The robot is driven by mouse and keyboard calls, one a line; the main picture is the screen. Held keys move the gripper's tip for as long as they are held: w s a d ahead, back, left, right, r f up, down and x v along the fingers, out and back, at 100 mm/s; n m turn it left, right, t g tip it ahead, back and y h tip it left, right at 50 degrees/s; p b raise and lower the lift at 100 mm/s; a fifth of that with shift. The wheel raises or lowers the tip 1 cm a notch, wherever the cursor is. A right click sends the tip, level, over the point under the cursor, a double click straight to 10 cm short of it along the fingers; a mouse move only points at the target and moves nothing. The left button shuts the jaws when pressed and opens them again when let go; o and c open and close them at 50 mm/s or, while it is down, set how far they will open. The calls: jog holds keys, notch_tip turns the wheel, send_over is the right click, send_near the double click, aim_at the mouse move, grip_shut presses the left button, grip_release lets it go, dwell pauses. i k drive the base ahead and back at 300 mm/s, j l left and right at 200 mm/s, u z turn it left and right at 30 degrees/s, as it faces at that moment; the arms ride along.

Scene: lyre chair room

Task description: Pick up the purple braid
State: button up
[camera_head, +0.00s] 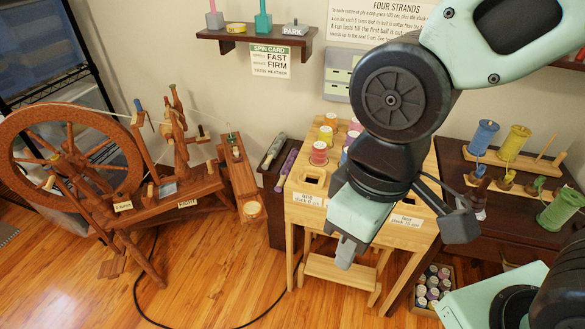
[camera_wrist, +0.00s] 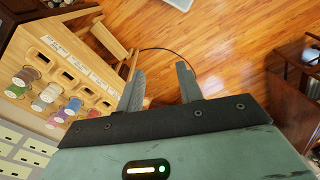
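The purple braid (camera_head: 287,165) is a slim, long purple piece. It lies on top of the narrow dark stand (camera_head: 270,184), between the spinning wheel and the light wooden bench, beside a grey piece (camera_head: 275,147). I cannot make it out in the wrist view. My gripper (camera_head: 346,252) hangs in front of the light wooden bench, to the right of the braid and lower in the picture. In the wrist view my gripper (camera_wrist: 160,88) has its two fingers apart, with only floor showing between them.
The light wooden bench (camera_head: 306,213) carries several coloured spools. A spinning wheel (camera_head: 125,150) stands at the left. A dark table (camera_head: 515,215) with blue, yellow and green spools is at the right. A crate of spools (camera_head: 425,305) is on the floor. Floor at front left is mostly clear.

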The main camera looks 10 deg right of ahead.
aim_at(285, 171)
jog(key=i+j+u, duration=0.1)
jog(key=i+j, duration=0.85)
